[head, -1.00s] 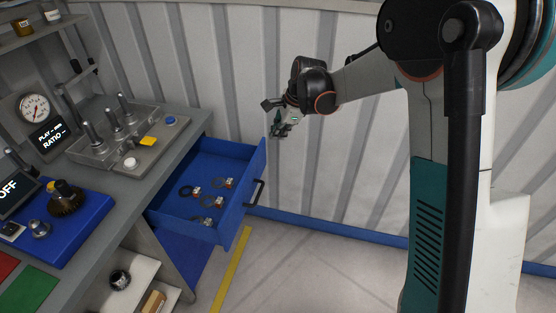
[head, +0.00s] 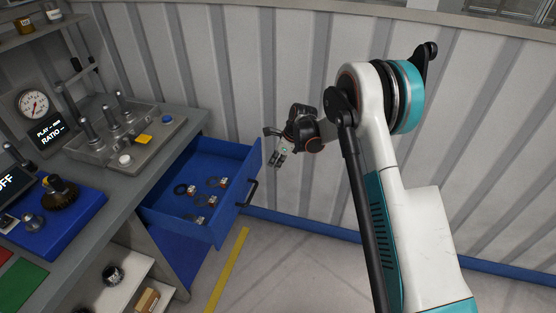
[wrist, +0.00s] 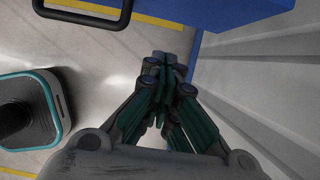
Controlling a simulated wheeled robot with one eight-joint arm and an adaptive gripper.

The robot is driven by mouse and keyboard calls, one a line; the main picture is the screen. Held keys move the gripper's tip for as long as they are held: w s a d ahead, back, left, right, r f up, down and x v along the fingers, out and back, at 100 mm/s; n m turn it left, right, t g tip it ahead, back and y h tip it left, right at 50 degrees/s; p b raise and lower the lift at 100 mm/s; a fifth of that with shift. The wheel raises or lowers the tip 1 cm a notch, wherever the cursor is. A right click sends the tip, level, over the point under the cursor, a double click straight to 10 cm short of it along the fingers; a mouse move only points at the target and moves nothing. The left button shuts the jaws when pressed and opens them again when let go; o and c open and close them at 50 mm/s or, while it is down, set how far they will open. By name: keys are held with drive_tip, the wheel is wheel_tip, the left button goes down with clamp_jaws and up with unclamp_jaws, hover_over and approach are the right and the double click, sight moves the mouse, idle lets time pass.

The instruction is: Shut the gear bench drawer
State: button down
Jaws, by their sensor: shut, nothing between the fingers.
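The blue gear bench drawer (head: 215,200) stands pulled out from the bench, with several small ring-shaped parts with tags lying inside. Its black bar handle (head: 250,192) is on the front panel, and the handle also shows at the top left of the wrist view (wrist: 85,17). My gripper (head: 276,158) is shut and empty, near the far end of the drawer front, apart from the handle. In the wrist view its fingers (wrist: 165,65) are together, pointing toward the drawer's outer corner.
The grey bench (head: 180,140) carries a lever panel (head: 120,135), a gauge (head: 33,104) and a blue tray (head: 65,230) with gears. The ribbed wall (head: 330,60) is close behind my gripper. The floor in front of the drawer is clear, with a yellow line (head: 228,270).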

drive_tip(key=w+a+f+b, duration=0.2)
drive_tip(key=a+f, duration=0.2)
drive_tip(key=a, duration=0.1)
drive_tip(key=shift+a+f, duration=0.15)
drive_tip(key=shift+a, duration=0.05)
drive_tip(key=shift+a, duration=0.1)
